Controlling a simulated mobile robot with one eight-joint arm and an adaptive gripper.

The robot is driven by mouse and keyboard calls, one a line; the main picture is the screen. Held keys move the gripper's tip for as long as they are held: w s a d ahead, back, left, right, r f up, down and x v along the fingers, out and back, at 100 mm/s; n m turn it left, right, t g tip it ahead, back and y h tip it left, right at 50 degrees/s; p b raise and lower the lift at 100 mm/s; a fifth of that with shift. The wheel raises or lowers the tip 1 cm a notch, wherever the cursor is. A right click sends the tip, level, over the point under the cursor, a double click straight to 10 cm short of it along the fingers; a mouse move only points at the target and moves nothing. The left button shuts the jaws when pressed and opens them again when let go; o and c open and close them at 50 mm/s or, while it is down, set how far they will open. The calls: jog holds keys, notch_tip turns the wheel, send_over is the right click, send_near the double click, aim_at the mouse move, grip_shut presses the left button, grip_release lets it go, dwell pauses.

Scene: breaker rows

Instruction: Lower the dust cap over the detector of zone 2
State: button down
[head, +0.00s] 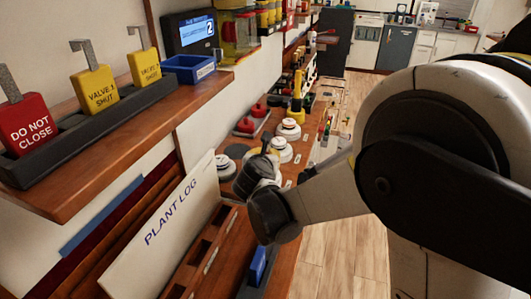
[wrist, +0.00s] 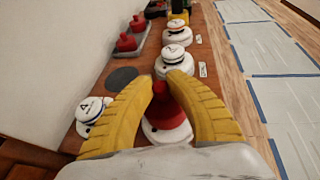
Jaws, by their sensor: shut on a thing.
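My gripper (wrist: 172,84) has yellow fingers closed around a red dust cap (wrist: 172,122) in the wrist view. A white detector (wrist: 152,134) shows under and around the cap's lower edge; I cannot tell whether the cap touches it. Other white detectors stand beyond it (wrist: 173,62) (wrist: 177,34) and at the left (wrist: 90,116). In the head view, two detectors (head: 280,152) (head: 288,130) show past my wrist, and another (head: 225,167) is to the left. My wrist hides the held cap and the detector below it there.
Two red caps (wrist: 127,42) sit in a grey tray at the back left. A dark disc (wrist: 122,77) lies on the bench. A display (head: 190,33) shows a 2. The PLANT LOG board (head: 165,230) and a shelf with tags (head: 97,90) stand left. Clear floor is right.

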jog(key=shift+f, duration=0.75)
jog(key=c, duration=1.3)
grip_release()
jog(key=shift+s, duration=0.15)
jog(key=v, duration=1.1)
jog(key=shift+s+r, duration=0.2)
jog(key=shift+s, duration=0.15)
